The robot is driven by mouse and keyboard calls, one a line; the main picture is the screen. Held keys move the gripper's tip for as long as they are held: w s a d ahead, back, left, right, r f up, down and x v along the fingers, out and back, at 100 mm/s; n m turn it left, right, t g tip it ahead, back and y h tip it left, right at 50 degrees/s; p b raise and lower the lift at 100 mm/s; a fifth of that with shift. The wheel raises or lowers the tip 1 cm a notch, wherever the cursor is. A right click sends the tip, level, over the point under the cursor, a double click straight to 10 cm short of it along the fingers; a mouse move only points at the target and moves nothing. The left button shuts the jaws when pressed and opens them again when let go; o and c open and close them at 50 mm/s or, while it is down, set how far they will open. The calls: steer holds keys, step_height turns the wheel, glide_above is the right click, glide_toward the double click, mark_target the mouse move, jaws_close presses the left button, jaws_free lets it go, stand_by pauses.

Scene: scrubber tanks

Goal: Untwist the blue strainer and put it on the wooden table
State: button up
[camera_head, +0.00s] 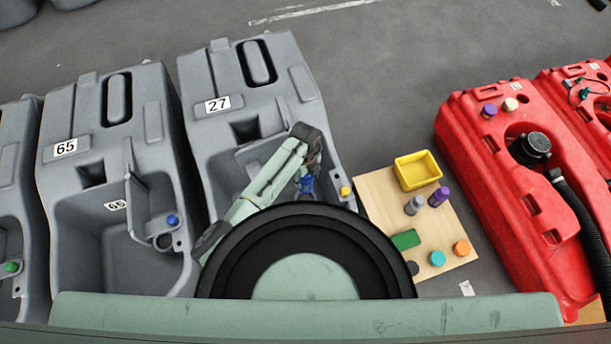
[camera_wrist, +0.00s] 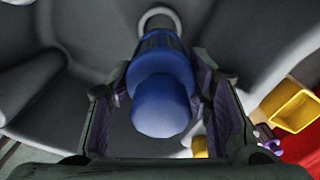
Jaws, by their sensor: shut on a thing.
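The blue strainer (camera_wrist: 161,100) is between the two fingers of my gripper (camera_wrist: 163,88) in the wrist view, with its rounded end facing the camera. A pale ring (camera_wrist: 160,18) shows just past its far end; I cannot tell whether the strainer is still seated or clear of it. In the head view the blue strainer (camera_head: 307,184) shows at my gripper (camera_head: 307,172), inside the recess of grey tank 27 (camera_head: 222,125). The wooden table (camera_head: 381,189) stands right of that tank, with bare wood at its left side.
The table holds a yellow bin (camera_head: 418,171), a green block (camera_head: 405,239) and several coloured caps. A yellow cap (camera_head: 345,191) sits on the tank's right edge. Grey tank 65 (camera_head: 90,115), left, carries another blue cap (camera_head: 172,221). A red tank (camera_head: 480,150) stands right of the table.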

steer(key=shift+r+p, duration=1.2)
steer(key=shift+r, duration=1.8)
steer(key=shift+r, duration=3)
